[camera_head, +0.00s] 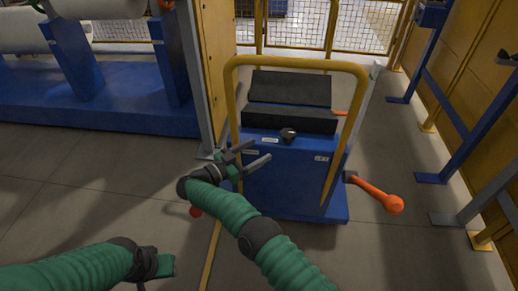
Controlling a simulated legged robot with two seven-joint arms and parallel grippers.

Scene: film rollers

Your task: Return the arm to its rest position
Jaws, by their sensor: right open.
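My right arm, green and ribbed, comes up from the bottom and ends in the right gripper (250,158). Its two grey fingers are spread apart with nothing between them. The gripper is in front of the left side of a blue cart (285,185) with a yellow tube frame; I cannot tell whether it touches it. My left arm, also green, comes in at the bottom left. The left gripper (160,267) shows only as a dark, small end, and its fingers are not clear.
The cart carries a black cradle (290,90) and a dark knob (288,134). An orange-ended lever (380,195) sticks out at its right. White rollers (25,30) rest on a blue stand (95,100) at the left. Blue frames (470,140) line the right.

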